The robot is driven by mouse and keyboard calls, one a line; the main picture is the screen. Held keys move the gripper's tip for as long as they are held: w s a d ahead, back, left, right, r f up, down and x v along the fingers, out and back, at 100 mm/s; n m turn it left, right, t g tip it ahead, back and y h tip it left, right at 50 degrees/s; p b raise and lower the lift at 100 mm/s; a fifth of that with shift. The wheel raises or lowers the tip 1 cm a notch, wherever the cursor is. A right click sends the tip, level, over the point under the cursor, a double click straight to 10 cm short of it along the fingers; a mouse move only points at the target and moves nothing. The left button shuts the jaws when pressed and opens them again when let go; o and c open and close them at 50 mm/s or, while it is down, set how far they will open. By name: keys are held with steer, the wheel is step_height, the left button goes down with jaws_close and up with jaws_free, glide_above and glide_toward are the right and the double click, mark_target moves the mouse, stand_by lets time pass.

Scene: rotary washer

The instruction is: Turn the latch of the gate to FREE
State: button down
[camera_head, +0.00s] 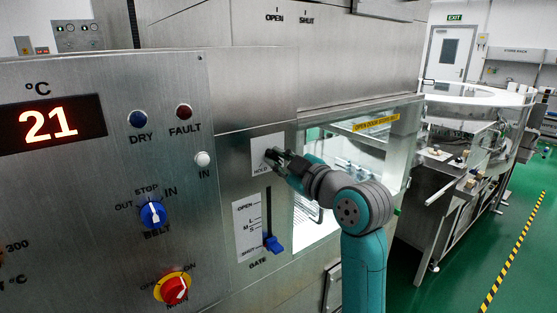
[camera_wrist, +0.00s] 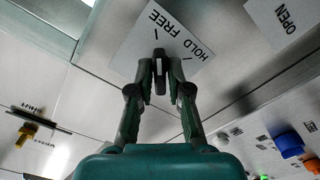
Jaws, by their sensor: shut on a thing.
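My gripper (camera_head: 273,157) reaches the white label plate (camera_head: 261,145) on the steel front of the washer. In the wrist view my gripper (camera_wrist: 160,76) is shut on the dark bar of the latch (camera_wrist: 159,58), one finger on each side. The plate (camera_wrist: 137,50) there reads HOLD and FREE, each with a short tick mark. The latch's visible end appears in line with the tick by FREE, apart from the tick by HOLD. The latch's pivot is hidden. In the head view my gripper covers the latch and part of the plate.
Below the plate is the GATE slot with a blue slider (camera_head: 273,243) near its bottom. To the left are the belt knob (camera_head: 153,214) and the red-yellow main switch (camera_head: 174,289). A lit window (camera_head: 318,215) lies right of the plate, partly behind my arm.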

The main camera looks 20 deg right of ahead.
steer(key=c, duration=1.2)
jaws_free()
steer(key=v, duration=1.2)
